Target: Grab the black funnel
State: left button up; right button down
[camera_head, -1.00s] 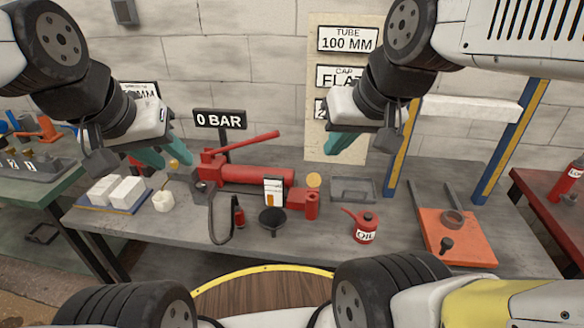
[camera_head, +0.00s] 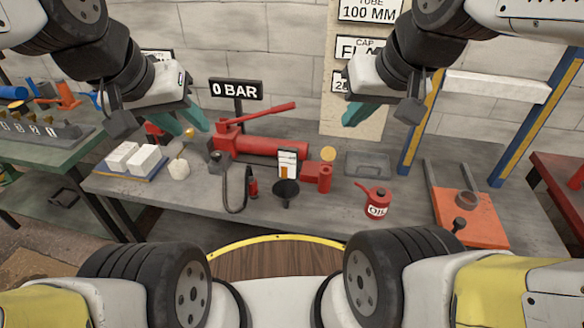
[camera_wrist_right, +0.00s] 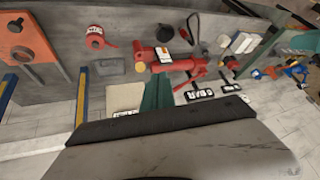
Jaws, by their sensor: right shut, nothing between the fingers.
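The black funnel (camera_head: 286,190) stands on the front part of the grey bench (camera_head: 325,213), just in front of a small white-and-orange card. It also shows as a dark round shape near the top of the right wrist view (camera_wrist_right: 164,34). My right gripper (camera_head: 360,113) is shut and empty, above and behind the bench items, to the right of the funnel in the head view. Its teal fingers show together in the right wrist view (camera_wrist_right: 158,92). My left gripper (camera_head: 187,120) appears open and empty, up and left of the funnel. Both grippers are well apart from it.
A red pump (camera_head: 255,145) lies behind the funnel, with a black hose (camera_head: 237,205) to its left. A red cylinder (camera_head: 325,179) and red oil can (camera_head: 376,202) stand to its right. White blocks (camera_head: 133,159) sit at left; blue-and-yellow posts (camera_head: 533,125) rise at right.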

aim_at(285, 191)
jog(key=j+z, duration=0.3)
jog(key=j, duration=0.45)
jog(key=k+j+z, duration=0.1)
jog(key=j+z, duration=0.2)
jog(key=j, duration=0.45)
